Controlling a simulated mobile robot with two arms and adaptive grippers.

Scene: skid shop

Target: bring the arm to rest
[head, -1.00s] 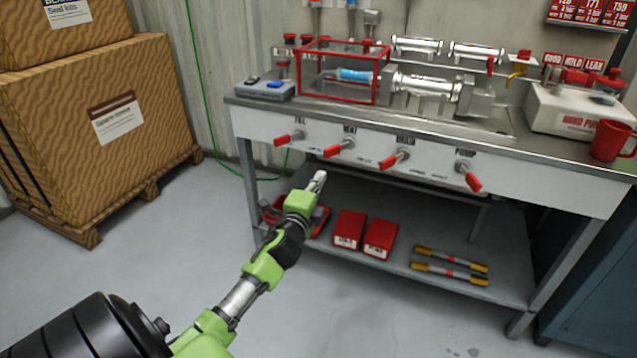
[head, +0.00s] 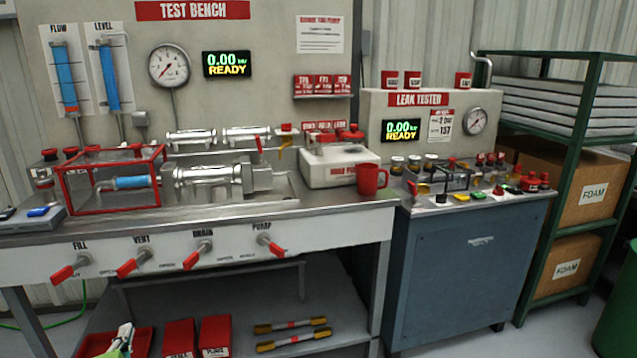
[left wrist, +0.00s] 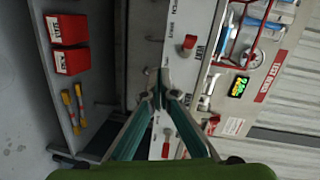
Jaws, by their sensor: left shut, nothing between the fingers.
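My left gripper (head: 124,334) shows at the bottom left of the head view, with its tip in front of the red tray (head: 90,345) on the test bench's lower shelf. In the left wrist view its two fingers (left wrist: 158,88) meet at their tips, shut with nothing between them. Beyond the fingertips is the bench's white front panel (left wrist: 173,95) with red-handled valves. Most of the left arm is outside the head view. My right gripper is in neither view.
A blue leak-tester cabinet (head: 455,275) and a green rack (head: 545,220) stand at the right.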

